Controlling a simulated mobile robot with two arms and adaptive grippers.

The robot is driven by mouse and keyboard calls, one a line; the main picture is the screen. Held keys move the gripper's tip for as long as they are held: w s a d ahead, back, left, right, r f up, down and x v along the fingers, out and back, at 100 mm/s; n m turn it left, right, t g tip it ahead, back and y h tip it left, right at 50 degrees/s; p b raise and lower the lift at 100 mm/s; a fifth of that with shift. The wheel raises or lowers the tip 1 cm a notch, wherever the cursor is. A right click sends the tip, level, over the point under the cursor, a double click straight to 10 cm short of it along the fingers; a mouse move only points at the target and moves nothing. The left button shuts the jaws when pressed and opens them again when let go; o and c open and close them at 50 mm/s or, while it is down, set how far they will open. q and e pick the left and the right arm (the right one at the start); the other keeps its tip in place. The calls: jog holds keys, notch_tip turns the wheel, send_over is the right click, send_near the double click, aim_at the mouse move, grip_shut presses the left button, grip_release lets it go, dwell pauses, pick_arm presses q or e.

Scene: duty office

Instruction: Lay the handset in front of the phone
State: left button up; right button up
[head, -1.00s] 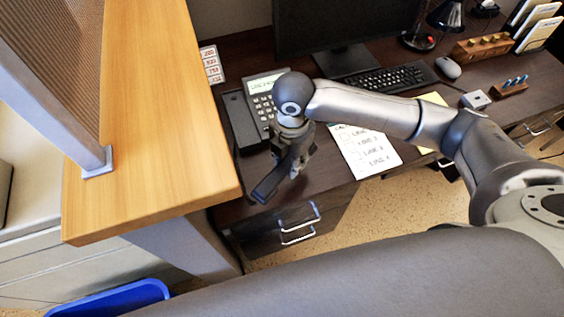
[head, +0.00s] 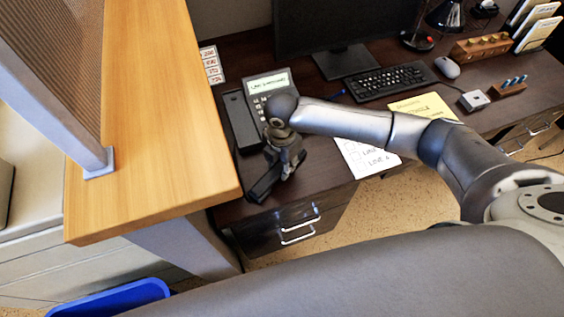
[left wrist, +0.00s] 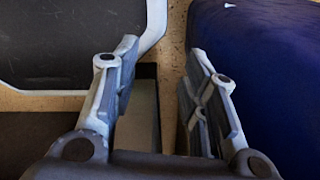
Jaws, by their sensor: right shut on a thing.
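The desk phone (head: 257,92) stands on the dark desk beside the wooden counter. Its lit screen faces up, and the dark cradle strip (head: 240,122) on its left side looks empty. My right gripper (head: 273,172) is shut on the black handset (head: 264,185). It holds the handset in front of the phone, near the desk's front edge. I cannot tell whether the handset touches the desk. My right arm hides part of the phone's keypad. My left gripper (left wrist: 160,88) shows only in the left wrist view. Its fingers are apart with nothing between them.
The wooden counter (head: 150,130) rises left of the phone. A white list (head: 366,158) and a yellow note (head: 422,105) lie right of it, partly under my arm. The keyboard (head: 390,81) and monitor stand behind. A blue bin (head: 110,300) is on the floor.

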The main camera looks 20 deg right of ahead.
jog(key=shift+f, duration=0.1)
jog(key=o, duration=1.1)
notch_tip(320, 180, up, 12)
jog(key=shift+r+b, duration=0.15)
jog(key=shift+b, duration=0.15)
